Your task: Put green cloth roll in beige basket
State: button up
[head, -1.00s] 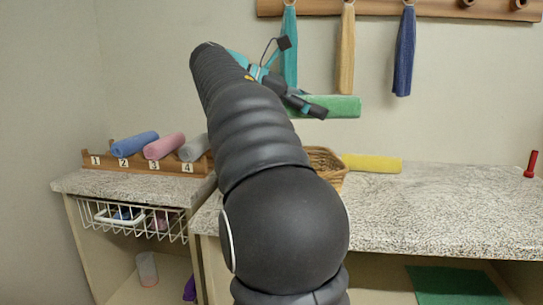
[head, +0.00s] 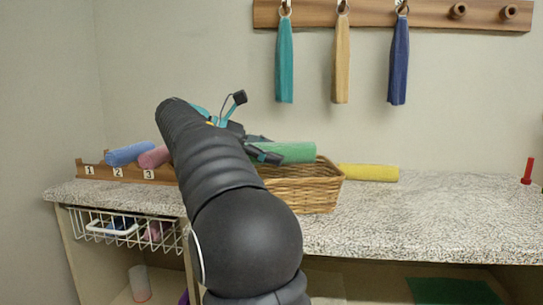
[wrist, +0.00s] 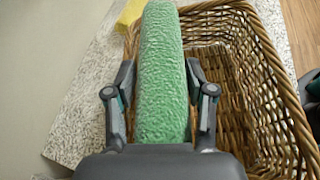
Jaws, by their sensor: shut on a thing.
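The green cloth roll (head: 290,152) is held by my gripper (head: 262,153), and in the wrist view the roll (wrist: 162,70) lies between the two fingers (wrist: 160,95), which are shut on it. The beige wicker basket (head: 305,192) stands on the speckled counter, and the roll is over its back part. In the wrist view the basket (wrist: 285,90) is below and to the right of the roll, its visible inside bare. The roll covers part of the basket's left rim. My arm hides the basket's left end in the head view.
A yellow roll (head: 368,173) lies right of the basket. Blue (head: 130,153) and pink (head: 155,158) rolls rest on a numbered wooden rack (head: 100,171) at left. Towels hang from a peg rail (head: 420,12). The counter's right part (head: 450,210) is mostly clear.

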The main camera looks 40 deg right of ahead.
jog(key=shift+f, duration=0.55)
jog(key=o, duration=1.2)
jog(key=shift+c, duration=0.2)
